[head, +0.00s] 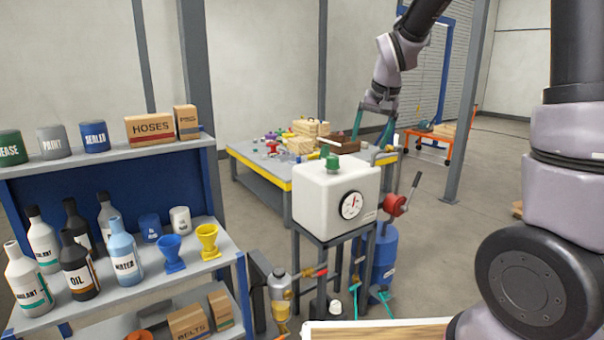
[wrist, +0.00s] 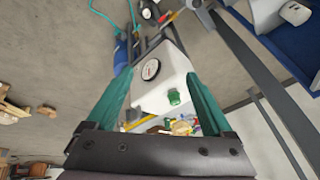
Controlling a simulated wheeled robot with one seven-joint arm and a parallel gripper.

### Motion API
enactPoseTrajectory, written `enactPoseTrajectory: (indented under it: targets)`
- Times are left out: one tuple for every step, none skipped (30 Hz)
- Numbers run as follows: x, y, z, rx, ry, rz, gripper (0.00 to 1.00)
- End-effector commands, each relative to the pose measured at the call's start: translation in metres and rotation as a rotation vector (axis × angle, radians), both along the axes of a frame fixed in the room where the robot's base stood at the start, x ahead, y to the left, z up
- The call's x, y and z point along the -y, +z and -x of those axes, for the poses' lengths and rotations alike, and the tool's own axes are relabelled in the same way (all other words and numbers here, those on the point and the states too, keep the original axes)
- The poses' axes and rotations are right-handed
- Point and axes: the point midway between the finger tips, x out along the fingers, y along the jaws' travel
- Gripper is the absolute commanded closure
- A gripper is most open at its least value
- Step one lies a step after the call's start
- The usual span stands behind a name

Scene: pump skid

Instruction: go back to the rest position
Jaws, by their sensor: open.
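My gripper (head: 371,138) hangs in the air from my raised arm, behind and to the right of the white tank (head: 318,200) in the head view. Its two teal fingers are spread apart. In the wrist view the gripper (wrist: 158,78) is also open, with nothing held between its fingers. The tank (wrist: 155,98), its green cap (wrist: 174,97) and round gauge (wrist: 151,69) show beyond the fingers, apart from them.
A shelf (head: 150,150) with bottles, cans and boxes stands at the left. A workbench (head: 262,172) with blocks and small parts stands behind the tank. A red lever handle (head: 397,204) and a blue cylinder (head: 385,252) are at the tank's right. Open floor (head: 450,240) lies farther right.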

Motion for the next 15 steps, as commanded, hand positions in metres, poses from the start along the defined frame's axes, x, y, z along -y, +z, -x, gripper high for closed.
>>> enactPoseTrajectory:
  targets:
    - [0.012, 0.019, 0.017, 0.016, -0.014, -0.024, 0.15]
    - [0.017, 0.028, 0.027, 0.023, -0.019, -0.035, 0.15]
    - [0.024, 0.039, 0.041, 0.032, -0.026, -0.051, 0.15]
    - [0.028, 0.047, 0.052, 0.039, -0.029, -0.061, 0.15]
    - [0.033, 0.054, 0.063, 0.046, -0.034, -0.071, 0.15]
    - [0.039, 0.063, 0.078, 0.058, -0.039, -0.081, 0.15]
    - [0.043, 0.069, 0.09, 0.065, -0.041, -0.089, 0.15]
    - [0.046, 0.075, 0.101, 0.074, -0.045, -0.097, 0.15]
    - [0.051, 0.082, 0.116, 0.086, -0.049, -0.105, 0.15]
    - [0.053, 0.086, 0.128, 0.095, -0.052, -0.111, 0.15]
    - [0.056, 0.09, 0.139, 0.105, -0.054, -0.115, 0.15]
    - [0.059, 0.094, 0.155, 0.116, -0.059, -0.12, 0.15]
    - [0.061, 0.097, 0.166, 0.126, -0.059, -0.123, 0.15]
    - [0.063, 0.098, 0.176, 0.134, -0.062, -0.124, 0.15]
    - [0.064, 0.1, 0.189, 0.146, -0.064, -0.127, 0.15]
